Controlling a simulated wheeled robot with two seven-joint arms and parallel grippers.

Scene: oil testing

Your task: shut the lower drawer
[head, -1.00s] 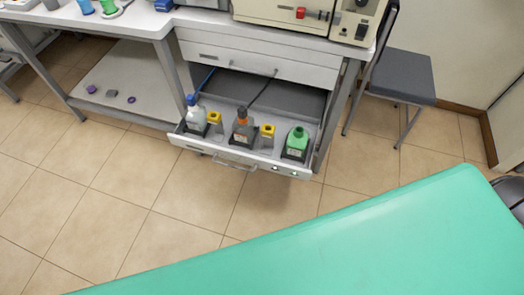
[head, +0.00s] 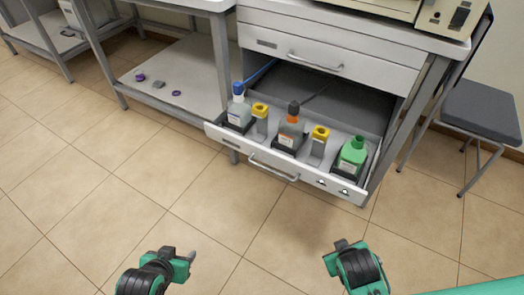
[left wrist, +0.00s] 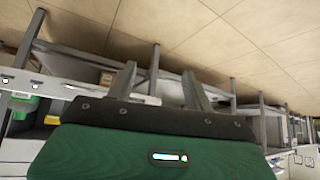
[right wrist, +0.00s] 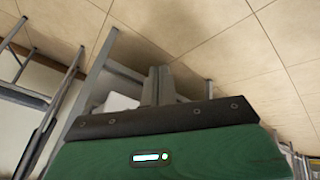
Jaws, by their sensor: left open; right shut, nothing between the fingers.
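The lower drawer (head: 230,143) is pulled out from the grey-white cabinet, with a bar handle (head: 273,167) on its front. Inside it stand bottles with blue, orange and green tops and two small yellow-topped containers. My left gripper (head: 192,257) is open and empty, in front of the drawer and to its left, apart from it. In the left wrist view its two fingers (left wrist: 158,85) stand apart. My right gripper shows in the head view (head: 340,243) below the drawer's right end, apart from it. In the right wrist view its fingers (right wrist: 156,85) are together and empty.
The upper drawer (head: 315,55) is shut. A grey stool (head: 480,110) stands right of the cabinet. A low shelf (head: 180,75) with small purple items is at the left. The tiled floor before the drawer is clear.

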